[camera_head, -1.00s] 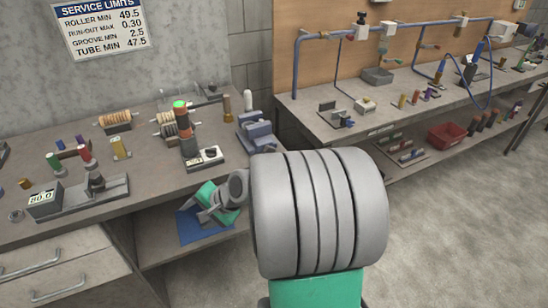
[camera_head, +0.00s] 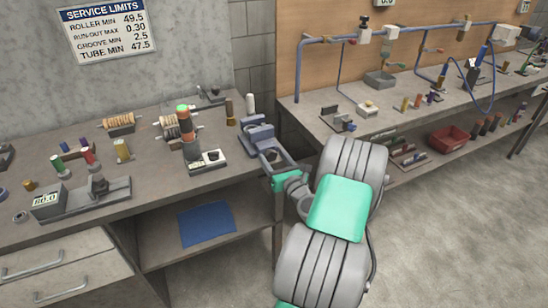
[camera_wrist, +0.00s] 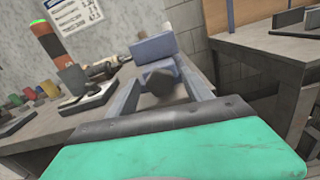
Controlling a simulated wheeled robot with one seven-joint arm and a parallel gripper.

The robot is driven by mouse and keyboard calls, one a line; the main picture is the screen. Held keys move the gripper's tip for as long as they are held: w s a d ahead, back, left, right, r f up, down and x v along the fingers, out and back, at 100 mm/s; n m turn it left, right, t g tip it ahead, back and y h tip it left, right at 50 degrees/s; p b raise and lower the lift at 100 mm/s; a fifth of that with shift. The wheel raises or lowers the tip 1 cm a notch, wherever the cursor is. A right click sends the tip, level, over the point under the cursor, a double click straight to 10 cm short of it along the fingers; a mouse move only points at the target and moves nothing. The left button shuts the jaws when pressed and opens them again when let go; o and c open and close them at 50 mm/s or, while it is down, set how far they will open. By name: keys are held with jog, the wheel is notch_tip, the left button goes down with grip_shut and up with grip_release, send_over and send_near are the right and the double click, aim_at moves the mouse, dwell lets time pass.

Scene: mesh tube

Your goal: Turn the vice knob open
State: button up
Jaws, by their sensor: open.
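The blue-grey vice (camera_head: 257,132) stands at the right front corner of the left bench. It also shows in the wrist view (camera_wrist: 154,47), straight ahead. Its dark knob (camera_wrist: 166,86) faces me in the wrist view. My gripper (camera_head: 272,154) is at the bench's front edge, pointing at the vice. My gripper is open, and in the wrist view its two grey fingers (camera_wrist: 160,76) lie on either side of the knob. A gap shows between the knob and each finger; I cannot tell whether they touch deeper in.
A dark post with an orange and green top (camera_head: 187,130) stands on a base left of the vice. A small cream-lettered block (camera_head: 207,160) is close by. The right bench (camera_head: 300,110) stands beyond a gap. A blue mat (camera_head: 207,224) lies on the lower shelf.

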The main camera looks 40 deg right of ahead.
jog(key=shift+c, duration=0.6)
grip_shut()
